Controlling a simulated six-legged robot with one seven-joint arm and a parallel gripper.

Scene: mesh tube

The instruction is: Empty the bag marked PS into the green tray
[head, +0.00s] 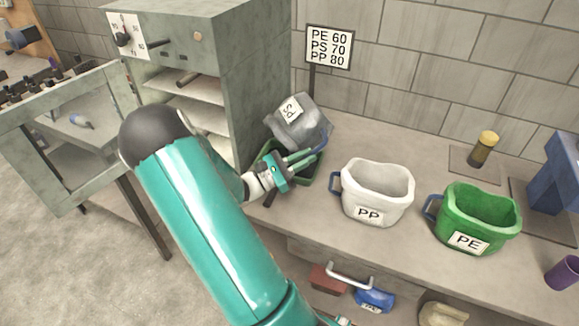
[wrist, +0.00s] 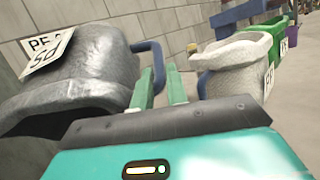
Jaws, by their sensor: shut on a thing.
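The grey bag marked PS (head: 305,122) is tipped steeply over at the back of the bench, with its label tilted. It also fills the left of the wrist view (wrist: 88,62), with its wide rim pointing down. My gripper (head: 312,153) is shut on the bag's blue handle (wrist: 157,66), the fingers (wrist: 163,88) on either side of it. The dark green tray (head: 261,154) lies below the bag, partly hidden by the bag and my gripper. The bag's opening and the tray's inside are hidden, so I cannot tell whether anything is in either.
A white PP bag (head: 378,190) and a green PE bag (head: 475,217) stand upright to the right. A grey-green oven (head: 252,75) with its door open stands left. A sign (head: 329,47) reads PE 60, PS 70, PP 80. A yellow-capped bottle (head: 484,149) stands behind.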

